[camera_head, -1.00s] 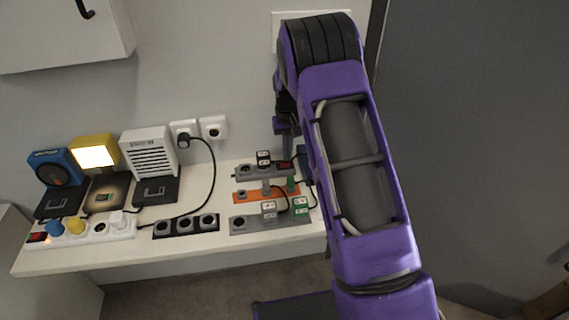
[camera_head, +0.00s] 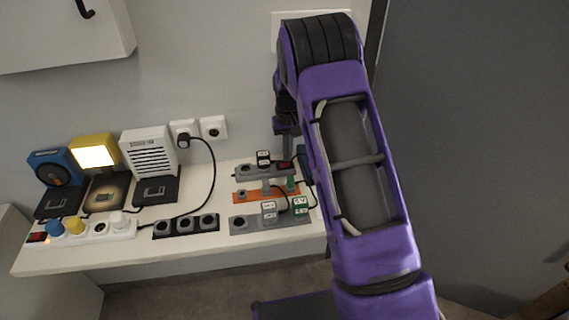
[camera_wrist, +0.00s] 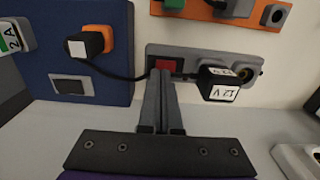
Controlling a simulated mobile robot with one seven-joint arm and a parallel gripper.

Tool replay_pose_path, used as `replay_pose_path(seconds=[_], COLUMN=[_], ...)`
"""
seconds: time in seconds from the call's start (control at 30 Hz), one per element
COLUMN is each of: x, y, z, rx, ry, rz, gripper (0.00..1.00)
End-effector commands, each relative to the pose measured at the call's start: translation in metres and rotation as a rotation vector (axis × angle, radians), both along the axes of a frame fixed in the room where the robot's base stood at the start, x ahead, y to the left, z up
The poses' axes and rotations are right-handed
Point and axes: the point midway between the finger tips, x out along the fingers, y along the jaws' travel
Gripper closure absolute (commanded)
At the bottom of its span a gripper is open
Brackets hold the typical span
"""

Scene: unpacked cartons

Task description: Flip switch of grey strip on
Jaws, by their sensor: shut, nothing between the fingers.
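The grey strip (camera_head: 250,172) lies at the back of the shelf, near the wall. Its red switch (camera_wrist: 166,64) sits at one end in the wrist view, with a black plug marked 12 V (camera_wrist: 218,86) and an empty socket (camera_wrist: 247,71) on the same strip. My gripper (camera_wrist: 162,78) is shut and empty. Its fingertips are at the switch's near edge and hide part of it; I cannot tell whether they touch. In the head view the switch (camera_head: 284,165) shows just below my gripper. The switch's position cannot be read.
An orange strip (camera_wrist: 215,12) lies beside the grey one, and another grey strip (camera_head: 240,225) is nearer the front. A blue box (camera_wrist: 100,30) with a black plug stands close by the switch end. A black cable runs from that plug to the strip.

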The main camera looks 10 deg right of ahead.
Motion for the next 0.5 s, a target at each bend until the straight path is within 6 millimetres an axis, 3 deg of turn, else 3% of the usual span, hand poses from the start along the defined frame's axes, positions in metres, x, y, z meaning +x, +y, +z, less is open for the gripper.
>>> replay_pose_path(seconds=[0.5], x=[-0.0001], y=[-0.0001], z=[-0.0085], rx=[0.0], ry=[0.0], rz=[0.0], gripper=[1.0])
